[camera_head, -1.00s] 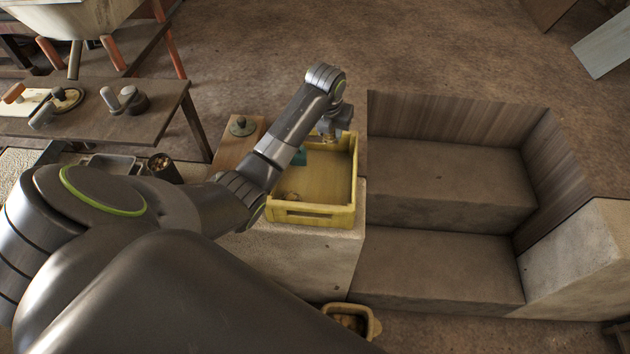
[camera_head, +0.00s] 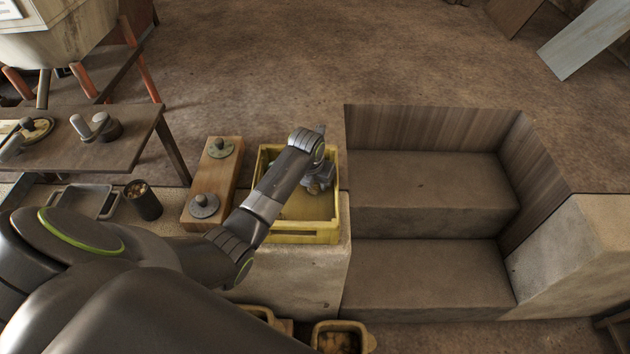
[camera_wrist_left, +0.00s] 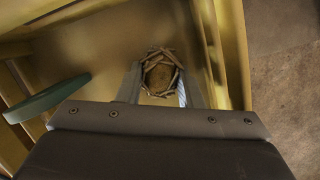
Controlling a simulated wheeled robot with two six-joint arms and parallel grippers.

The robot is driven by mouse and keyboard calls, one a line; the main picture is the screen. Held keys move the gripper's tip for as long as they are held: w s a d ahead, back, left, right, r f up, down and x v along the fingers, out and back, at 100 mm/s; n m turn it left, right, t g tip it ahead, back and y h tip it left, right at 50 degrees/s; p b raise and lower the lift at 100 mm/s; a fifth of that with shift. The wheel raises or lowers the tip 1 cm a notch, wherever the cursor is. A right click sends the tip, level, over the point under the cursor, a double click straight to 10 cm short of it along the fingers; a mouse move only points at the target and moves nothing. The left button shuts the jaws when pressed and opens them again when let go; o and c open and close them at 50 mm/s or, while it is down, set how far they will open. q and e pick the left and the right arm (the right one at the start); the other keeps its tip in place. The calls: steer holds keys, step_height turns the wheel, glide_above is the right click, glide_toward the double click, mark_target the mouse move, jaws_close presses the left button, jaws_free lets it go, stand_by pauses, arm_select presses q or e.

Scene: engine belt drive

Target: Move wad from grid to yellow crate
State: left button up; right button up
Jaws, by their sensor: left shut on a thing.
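The yellow crate (camera_head: 305,236) stands on a pale stone block. My left gripper (camera_head: 316,187) reaches over its wall and points down inside it. In the left wrist view, my left gripper (camera_wrist_left: 160,88) is shut on the wad (camera_wrist_left: 160,75), a rough brown bundle of twig-like pieces. The crate's yellow wall (camera_wrist_left: 237,55) rises close on the right there. I cannot tell whether the wad touches the crate floor. I cannot make out the grid. My right gripper is not in view.
A flat green piece (camera_wrist_left: 45,100) lies left of the gripper in the crate. A wooden board with round grey knobs (camera_head: 212,178) stands left of the crate, beside a dark cup (camera_head: 144,201). Stone steps (camera_head: 430,190) lie to the right. Small yellow bins (camera_head: 341,336) sit below.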

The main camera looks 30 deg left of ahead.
arm_select(q)
steer(key=shift+f, duration=0.2)
steer(key=o, duration=0.9)
steer(key=shift+o, duration=0.2)
steer(key=shift+r, duration=0.15)
steer(key=shift+r, duration=0.15)
steer(key=v, duration=1.1)
steer(key=shift+s+r, duration=0.2)
steer(key=shift+r, duration=0.2)
